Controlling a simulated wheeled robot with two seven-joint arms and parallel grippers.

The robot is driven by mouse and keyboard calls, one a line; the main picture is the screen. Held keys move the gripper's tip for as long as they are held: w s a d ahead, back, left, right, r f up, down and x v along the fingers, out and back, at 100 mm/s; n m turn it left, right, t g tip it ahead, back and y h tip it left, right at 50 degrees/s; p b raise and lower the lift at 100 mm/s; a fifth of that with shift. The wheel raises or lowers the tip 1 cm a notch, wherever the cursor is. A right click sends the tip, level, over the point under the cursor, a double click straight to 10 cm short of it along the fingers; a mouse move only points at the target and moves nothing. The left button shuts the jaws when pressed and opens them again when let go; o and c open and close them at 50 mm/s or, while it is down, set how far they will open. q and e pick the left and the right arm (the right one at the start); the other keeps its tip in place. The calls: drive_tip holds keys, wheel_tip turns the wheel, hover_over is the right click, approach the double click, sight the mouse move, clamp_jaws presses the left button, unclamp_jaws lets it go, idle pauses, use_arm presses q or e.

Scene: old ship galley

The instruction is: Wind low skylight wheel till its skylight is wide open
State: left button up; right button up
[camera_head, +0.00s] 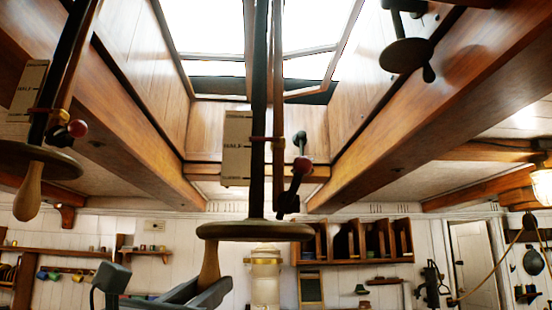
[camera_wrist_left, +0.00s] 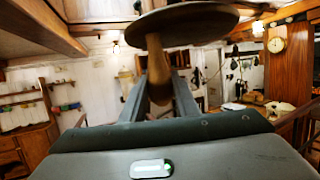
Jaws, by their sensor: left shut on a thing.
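The skylight wheel (camera_head: 255,231) is a flat wooden disc at the foot of a dark vertical rod in the middle of the head view. Its pale wooden handle (camera_head: 209,262) hangs from the rim on the left. My left gripper (camera_head: 208,290) is shut on this handle from below. In the left wrist view the handle (camera_wrist_left: 157,62) stands between the two fingers, under the wheel (camera_wrist_left: 190,20). A cream plate (camera_head: 237,150) beside the rod bears a HALF mark, with a red pointer near it. The skylight (camera_head: 300,65) above has a tilted sash. My right gripper is not in view.
Another wheel (camera_head: 38,160) with a wooden handle hangs at the left, and a third (camera_head: 406,54) at the upper right. Heavy beams (camera_head: 440,95) flank the skylight. A lantern (camera_head: 265,278) shows behind the wheel.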

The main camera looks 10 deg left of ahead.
use_arm(q)
drive_tip(key=shift+d, duration=0.1)
drive_tip(key=d, duration=0.1)
drive_tip(key=s+d, duration=0.1)
drive_tip(key=d, duration=0.1)
drive_tip(key=s+d+b, duration=0.1)
drive_tip(key=d, duration=0.1)
drive_tip(key=shift+d+r, duration=0.1)
drive_tip(key=shift+r, duration=0.05)
drive_tip(key=shift+d, duration=0.2)
drive_tip(key=shift+r, duration=0.1)
drive_tip(key=d, duration=0.1)
drive_tip(key=w+d+b, duration=0.1)
drive_tip(key=d, duration=0.1)
drive_tip(key=w+d, duration=0.1)
drive_tip(key=d, duration=0.1)
drive_tip(key=shift+w+b, duration=0.2)
drive_tip(key=shift+b, duration=0.2)
drive_tip(key=shift+d, duration=0.1)
